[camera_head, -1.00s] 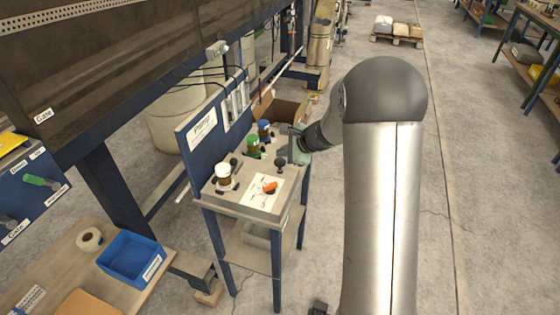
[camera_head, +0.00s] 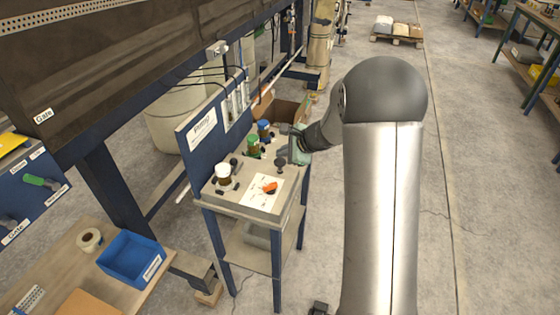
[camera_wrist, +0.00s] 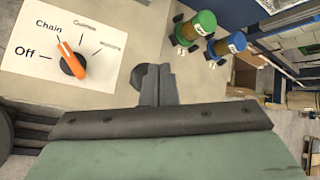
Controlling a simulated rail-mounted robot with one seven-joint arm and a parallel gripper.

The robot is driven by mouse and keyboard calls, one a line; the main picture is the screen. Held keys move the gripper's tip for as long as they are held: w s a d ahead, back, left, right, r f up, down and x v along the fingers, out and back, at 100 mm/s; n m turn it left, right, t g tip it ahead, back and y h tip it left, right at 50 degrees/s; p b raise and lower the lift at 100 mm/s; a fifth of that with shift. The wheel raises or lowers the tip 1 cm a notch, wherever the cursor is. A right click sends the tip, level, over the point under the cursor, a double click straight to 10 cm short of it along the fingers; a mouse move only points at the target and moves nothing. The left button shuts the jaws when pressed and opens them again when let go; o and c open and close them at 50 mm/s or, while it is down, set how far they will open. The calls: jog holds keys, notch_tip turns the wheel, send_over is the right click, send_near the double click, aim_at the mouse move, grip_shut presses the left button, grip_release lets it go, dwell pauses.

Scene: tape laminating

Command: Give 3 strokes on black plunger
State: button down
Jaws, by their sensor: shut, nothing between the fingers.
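A black round-topped plunger (camera_head: 281,163) stands on the right side of the small workstation top (camera_head: 228,196), beside the dial card. In the wrist view a dark round knob (camera_wrist: 137,77), which looks like this plunger, shows just left of my fingers and is partly hidden by them. My gripper (camera_wrist: 158,72) is shut and empty. In the head view my gripper (camera_head: 287,150) is close to the plunger, above and behind it. I cannot tell whether they touch.
An orange-handled dial (camera_head: 269,187) sits on a white card, its handle toward "Chain" in the wrist view. White-, green- (camera_head: 253,146) and blue-topped (camera_head: 263,130) containers stand along the back panel. Another black knob (camera_head: 234,162) stands near the panel. A blue bin (camera_head: 132,260) sits at lower left.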

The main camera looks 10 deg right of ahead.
aim_at(281, 161)
jog(key=shift+f, duration=0.2)
jog(key=shift+f+b, duration=0.25)
jog(key=shift+b, duration=0.4)
jog(key=shift+f+b, duration=1.35)
jog(key=shift+b, duration=0.1)
dwell(1.1)
jog(key=shift+r, duration=0.15)
jog(key=shift+r+p, duration=1.1)
jog(key=shift+r, duration=0.5)
jog(key=shift+r+p, duration=1.85)
jog(key=shift+r, duration=0.75)
jog(key=shift+f, duration=0.1)
